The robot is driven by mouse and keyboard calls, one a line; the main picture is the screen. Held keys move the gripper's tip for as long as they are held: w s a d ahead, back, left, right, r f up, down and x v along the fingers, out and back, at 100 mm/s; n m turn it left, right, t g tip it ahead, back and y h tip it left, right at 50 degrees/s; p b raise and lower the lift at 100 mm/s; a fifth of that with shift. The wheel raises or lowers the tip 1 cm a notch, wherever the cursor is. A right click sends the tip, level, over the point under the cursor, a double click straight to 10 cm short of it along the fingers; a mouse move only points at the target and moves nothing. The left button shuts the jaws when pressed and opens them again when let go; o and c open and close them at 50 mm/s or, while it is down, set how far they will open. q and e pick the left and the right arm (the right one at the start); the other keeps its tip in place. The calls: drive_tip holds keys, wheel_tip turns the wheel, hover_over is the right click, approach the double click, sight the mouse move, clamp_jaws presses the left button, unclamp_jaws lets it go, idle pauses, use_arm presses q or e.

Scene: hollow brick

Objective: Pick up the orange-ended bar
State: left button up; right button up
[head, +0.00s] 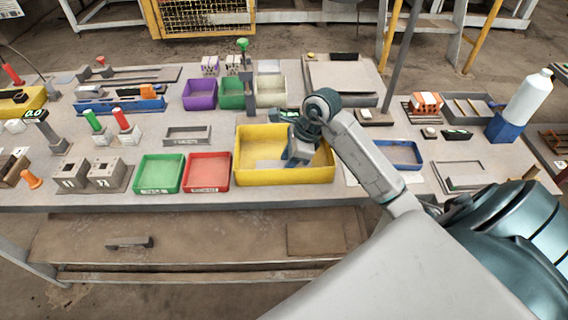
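A dark bar with an orange end (146,89) appears to lie on the blue rack (110,106) at the back left of the table. It is small here, so its exact shape is hard to tell. My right gripper (298,158) points down over the yellow bin (262,179) in the middle, far to the right of the rack. Its fingertips are too small and partly hidden to show whether they are open or shut. A flat grey piece (268,164) lies in the bin beside it. My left gripper is out of view.
Green (159,174) and red (208,173) trays stand left of the yellow bin. Purple (199,94) and green bins stand behind. An orange hollow brick (426,103) and a white bottle (529,95) are at the right. An upright post (398,50) rises at the back.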

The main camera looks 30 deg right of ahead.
drive_tip(key=shift+a+f, duration=0.15)
drive_tip(key=shift+f, duration=0.2)
drive_tip(key=shift+w+f, duration=0.1)
drive_tip(key=shift+f, duration=0.05)
drive_tip(key=c, duration=0.8)
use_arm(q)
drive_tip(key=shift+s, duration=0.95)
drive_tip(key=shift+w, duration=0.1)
